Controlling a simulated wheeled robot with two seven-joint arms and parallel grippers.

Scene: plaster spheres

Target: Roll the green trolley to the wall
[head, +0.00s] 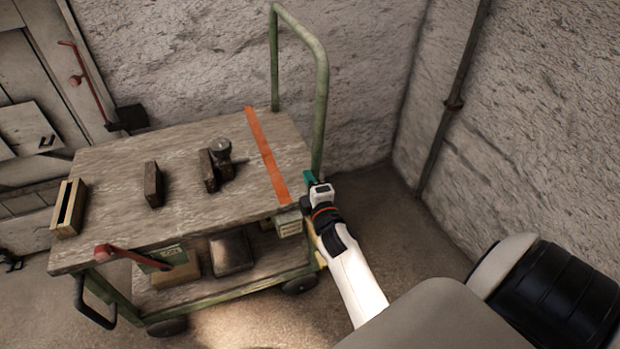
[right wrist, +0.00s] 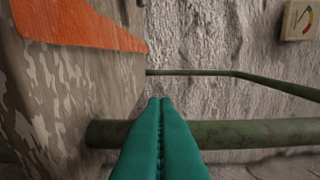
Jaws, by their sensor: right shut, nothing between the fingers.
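The green trolley stands near the rough wall (head: 350,60), with a worn wooden top (head: 215,150) and a green tubular push handle (head: 321,90) at its right end. An orange stripe (head: 267,155) crosses the top near the handle. My right gripper (head: 311,180) is at the top's right edge, by the foot of the handle's near post. In the right wrist view its teal fingers (right wrist: 160,130) are together and empty, overlapping the green handle tube (right wrist: 250,132). I cannot tell whether they touch it. My left gripper is not in view.
Dark blocks (head: 153,184) and a wooden block (head: 68,208) sit on the top. A lower shelf (head: 180,290) holds boxes. A door (head: 40,110) is at left, a vertical pipe (head: 455,100) on the right wall. Bare floor (head: 425,240) lies right of the trolley.

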